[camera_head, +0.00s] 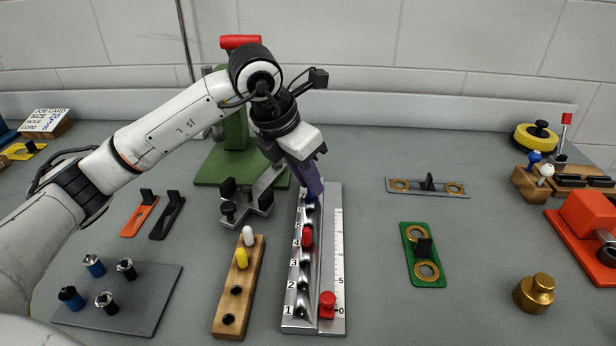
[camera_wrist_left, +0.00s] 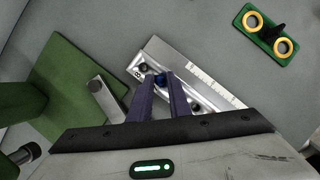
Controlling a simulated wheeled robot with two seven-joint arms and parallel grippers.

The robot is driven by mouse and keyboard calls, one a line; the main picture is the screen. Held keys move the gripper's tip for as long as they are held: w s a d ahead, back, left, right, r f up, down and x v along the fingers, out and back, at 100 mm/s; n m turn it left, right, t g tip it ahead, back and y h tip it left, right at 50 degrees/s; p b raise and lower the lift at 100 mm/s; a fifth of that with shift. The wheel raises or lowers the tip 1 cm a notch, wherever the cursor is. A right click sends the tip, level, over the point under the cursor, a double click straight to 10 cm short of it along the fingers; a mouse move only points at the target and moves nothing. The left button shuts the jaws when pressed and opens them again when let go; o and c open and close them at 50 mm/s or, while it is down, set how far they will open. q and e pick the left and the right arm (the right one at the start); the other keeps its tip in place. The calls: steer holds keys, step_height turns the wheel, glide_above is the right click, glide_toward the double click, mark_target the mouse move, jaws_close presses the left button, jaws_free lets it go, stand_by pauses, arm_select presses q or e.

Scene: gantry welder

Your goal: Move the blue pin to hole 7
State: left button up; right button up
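The numbered hole strip (camera_head: 296,322) is a silver metal block with a ruler on its right side. My left gripper (camera_head: 316,192) points down over its far end. The blue pin (camera_head: 310,197) shows just under the fingertips. In the left wrist view the blue pin (camera_wrist_left: 160,80) fills the narrow gap between the fingertips of my left gripper (camera_wrist_left: 160,77). It is beside the hole marked 8, in line with hole 7; whether it is seated is hidden. A red pin (camera_head: 307,237) stands near mark 4. My right gripper is not in view.
A wooden block (camera_head: 222,331) with a white and a yellow pin stands left of the strip. A green stand (camera_head: 215,172) is close behind my gripper. A red knob (camera_head: 327,304) sits at the ruler's near end. A green plate (camera_head: 409,232) lies to the right, with free bench around it.

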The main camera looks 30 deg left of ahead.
arm_select(q)
steer(key=o, duration=0.3)
steer(key=v, duration=1)
steer(key=shift+r+p, duration=0.25)
steer(key=shift+p, duration=0.1)
